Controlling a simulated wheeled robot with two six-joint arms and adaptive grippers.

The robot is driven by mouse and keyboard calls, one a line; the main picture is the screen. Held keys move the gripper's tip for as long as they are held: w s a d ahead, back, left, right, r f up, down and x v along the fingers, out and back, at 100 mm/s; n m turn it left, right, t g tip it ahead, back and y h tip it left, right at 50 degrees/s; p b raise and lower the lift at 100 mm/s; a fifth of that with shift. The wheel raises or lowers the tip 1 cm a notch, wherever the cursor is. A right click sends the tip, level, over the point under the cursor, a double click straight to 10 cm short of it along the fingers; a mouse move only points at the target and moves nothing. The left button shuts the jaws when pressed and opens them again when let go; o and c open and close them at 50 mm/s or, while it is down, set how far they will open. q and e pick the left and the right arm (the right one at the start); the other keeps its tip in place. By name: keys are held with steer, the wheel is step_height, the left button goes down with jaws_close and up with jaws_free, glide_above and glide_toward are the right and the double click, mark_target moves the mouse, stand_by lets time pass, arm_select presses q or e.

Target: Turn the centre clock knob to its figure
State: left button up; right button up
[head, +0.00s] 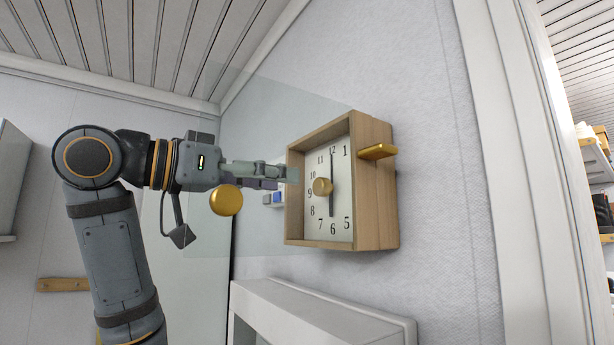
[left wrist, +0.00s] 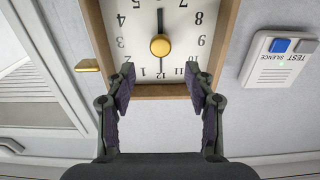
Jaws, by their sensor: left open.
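The clock (head: 392,200) is a wooden box on the wall with a white numbered dial. Its round gold centre knob (head: 322,186) stands out from the dial. A thin dark hand points up towards 12 and a thicker one down towards 6. My left gripper (head: 288,174) is at the clock's left front edge, its fingers towards the dial. In the left wrist view the dial is upside down. There the open, empty left gripper (left wrist: 160,74) has its fingertips to either side, short of the knob (left wrist: 160,45) in the picture. My right gripper is not in view.
A gold lever (head: 377,151) sticks out from the clock's right side. A gold ball knob (head: 225,201) shows below my left gripper, near a clear pane. A white box marked TEST SILENCE (left wrist: 279,60) with a blue button is beside the clock. A white ledge (head: 325,308) is below.

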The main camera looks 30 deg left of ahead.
arm_select(q)
steer(key=p+x, duration=0.1)
steer(key=x, duration=0.3)
steer(key=p+x, duration=0.1)
steer(key=x, duration=0.3)
steer(key=shift+w+d+f, duration=0.1)
steer(key=shift+w+f, duration=0.15)
steer(key=shift+s, duration=0.15)
steer(key=shift+s+a, duration=0.2)
steer(key=shift+s, duration=0.05)
steer(key=shift+c, duration=0.2)
steer(key=shift+w+d, duration=0.1)
steer(key=shift+c, duration=1.3)
steer(key=shift+w, duration=0.1)
steer(key=c, duration=0.5)
jaws_close()
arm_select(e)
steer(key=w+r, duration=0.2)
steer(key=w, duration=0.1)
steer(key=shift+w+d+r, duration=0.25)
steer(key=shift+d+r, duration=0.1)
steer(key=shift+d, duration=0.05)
